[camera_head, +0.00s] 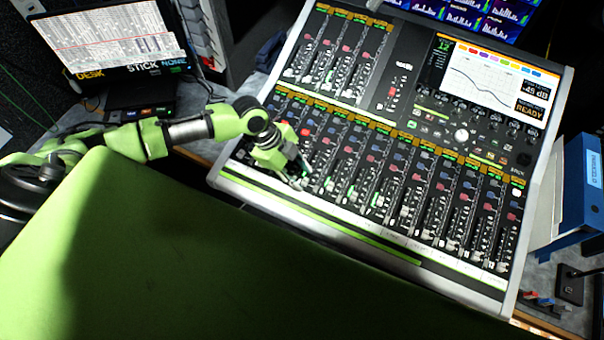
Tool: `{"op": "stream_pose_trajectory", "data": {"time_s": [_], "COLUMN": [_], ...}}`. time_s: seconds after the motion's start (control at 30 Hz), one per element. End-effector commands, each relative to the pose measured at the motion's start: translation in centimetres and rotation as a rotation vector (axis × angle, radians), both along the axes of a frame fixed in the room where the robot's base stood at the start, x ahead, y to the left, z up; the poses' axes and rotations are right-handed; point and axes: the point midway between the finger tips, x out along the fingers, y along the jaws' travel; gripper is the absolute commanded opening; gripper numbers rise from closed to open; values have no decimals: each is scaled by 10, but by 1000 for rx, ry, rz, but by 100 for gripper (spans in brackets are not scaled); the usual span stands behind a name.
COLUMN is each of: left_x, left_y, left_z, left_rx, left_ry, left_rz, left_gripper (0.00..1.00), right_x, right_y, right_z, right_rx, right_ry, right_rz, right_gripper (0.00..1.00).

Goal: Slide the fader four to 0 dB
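The mixing console (375,240) fills the middle and right, tilted in the picture. Its lower bank has several channel strips with small fader caps (329,185) near the front edge. I cannot read the channel numbers, so I cannot tell which fader is number four. My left gripper (303,180) reaches in from the left over the front left of the lower bank, its tips low among the fader slots. It hides part of the leftmost strips. Whether it touches a cap, and whether it is open or shut, I cannot tell. My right gripper is not in view.
The console screen (487,75) shows a curve, a readout that looks like -45 dB, and READY. An upper bank of strips (335,50) lies at the back left. A monitor (105,38) stands at the far left, a blue binder (580,190) at the right.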

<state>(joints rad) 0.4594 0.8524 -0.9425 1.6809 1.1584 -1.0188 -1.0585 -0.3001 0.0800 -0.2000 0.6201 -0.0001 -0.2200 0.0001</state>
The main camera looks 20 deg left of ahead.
Motion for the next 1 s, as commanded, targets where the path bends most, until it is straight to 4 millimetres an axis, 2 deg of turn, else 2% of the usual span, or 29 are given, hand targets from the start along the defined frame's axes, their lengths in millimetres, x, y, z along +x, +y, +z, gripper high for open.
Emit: {"op": "stream_pose_trajectory", "data": {"time_s": [0.2,0.47,0.5,0.6,0.63,0.83,1.0], "left_x": [2,2,2,2,2,5,37], "left_y": [-6,-6,-6,-6,-6,-7,-8], "left_z": [-14,-16,-16,-16,-16,-17,-16], "left_rx": [1,1,1,1,1,1,0], "left_ry": [0,-1,-1,-1,-1,-1,-8], "left_rz": [-1,-2,-2,-2,-2,0,2], "left_gripper": [33,33,31,5,0,0,0], "right_x": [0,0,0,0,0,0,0], "right_y": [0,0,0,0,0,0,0], "right_z": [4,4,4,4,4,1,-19], "right_rx": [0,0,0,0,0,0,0], "right_ry": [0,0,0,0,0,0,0], "right_rz": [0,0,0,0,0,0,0], "right_gripper": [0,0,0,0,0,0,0]}}
